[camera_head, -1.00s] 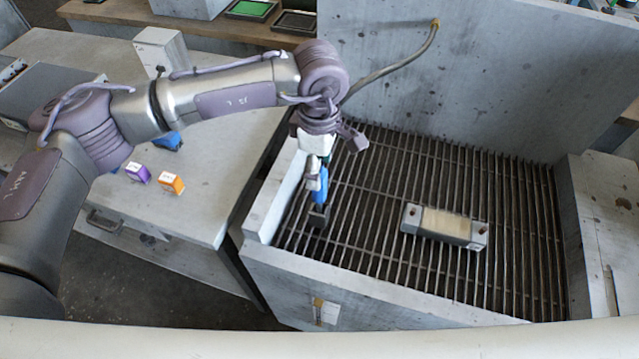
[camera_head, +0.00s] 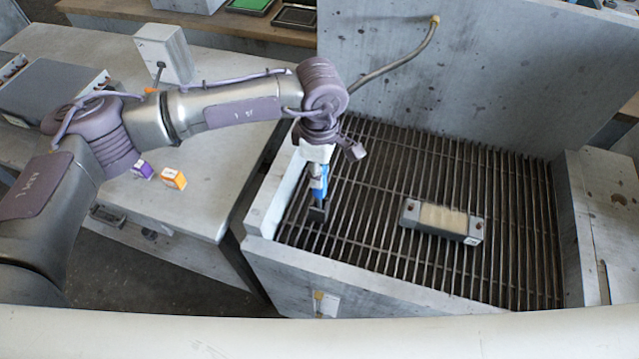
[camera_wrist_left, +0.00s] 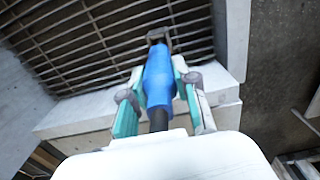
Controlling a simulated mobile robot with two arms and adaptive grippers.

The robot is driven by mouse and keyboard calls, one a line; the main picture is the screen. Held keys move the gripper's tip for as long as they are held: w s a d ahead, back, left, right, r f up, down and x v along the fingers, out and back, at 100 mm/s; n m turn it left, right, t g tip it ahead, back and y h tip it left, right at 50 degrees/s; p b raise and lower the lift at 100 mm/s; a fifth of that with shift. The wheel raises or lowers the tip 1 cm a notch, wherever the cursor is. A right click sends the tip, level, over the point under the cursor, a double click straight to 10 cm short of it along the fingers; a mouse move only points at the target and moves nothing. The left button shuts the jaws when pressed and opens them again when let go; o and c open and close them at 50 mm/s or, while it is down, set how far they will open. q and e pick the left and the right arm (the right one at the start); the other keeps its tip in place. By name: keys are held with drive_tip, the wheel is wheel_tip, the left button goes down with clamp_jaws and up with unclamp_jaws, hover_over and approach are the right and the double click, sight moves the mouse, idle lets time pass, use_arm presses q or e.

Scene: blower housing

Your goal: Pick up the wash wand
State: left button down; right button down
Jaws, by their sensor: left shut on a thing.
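The wash wand (camera_head: 318,187) has a blue grip and a dark square end, and hangs below my left gripper (camera_head: 317,172) over the left part of the slatted basin. In the left wrist view the blue wand (camera_wrist_left: 158,78) lies between the two fingers of my left gripper (camera_wrist_left: 160,95), which are shut on it. Its dark end points away over the grate. I cannot tell whether the end touches the slats. My right gripper does not show.
A grey block with a tan top (camera_head: 443,220) lies on the grate (camera_head: 380,250). A bent pipe (camera_head: 400,60) comes from the back panel (camera_head: 500,90). Purple (camera_head: 142,169) and orange (camera_head: 173,179) boxes stand on the left bench (camera_head: 215,205). The basin's right side is clear.

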use_arm(q)
drive_tip(key=shift+r, duration=0.1)
